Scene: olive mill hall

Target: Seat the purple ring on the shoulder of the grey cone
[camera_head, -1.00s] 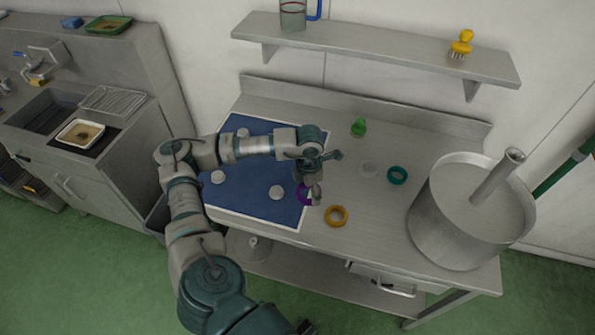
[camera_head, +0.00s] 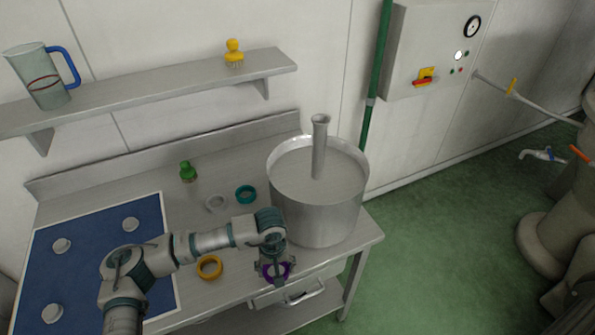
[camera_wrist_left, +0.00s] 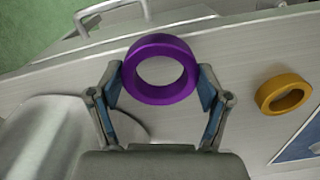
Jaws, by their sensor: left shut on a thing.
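The purple ring (camera_head: 287,269) is held between the fingers of my left gripper (camera_head: 274,270), in front of the steel vat and over the table's front right edge. In the left wrist view the ring (camera_wrist_left: 160,97) sits flat-on between the two fingertips (camera_wrist_left: 162,86), its hole clear. I see no separate object that is plainly a grey cone. A grey post with a flared top (camera_head: 319,145) rises from the grey surface inside the vat (camera_head: 318,218); whether that surface is cone-shaped I cannot tell. The ring is apart from it, lower and nearer. My right gripper is out of view.
An orange ring (camera_head: 209,267), a teal ring (camera_head: 245,195), a whitish ring (camera_head: 215,203) and a green-topped piece (camera_head: 188,172) stand on the table. A blue mat (camera_head: 95,250) with white knobs lies left. A shelf (camera_head: 150,92) with a jug (camera_head: 38,77) hangs behind.

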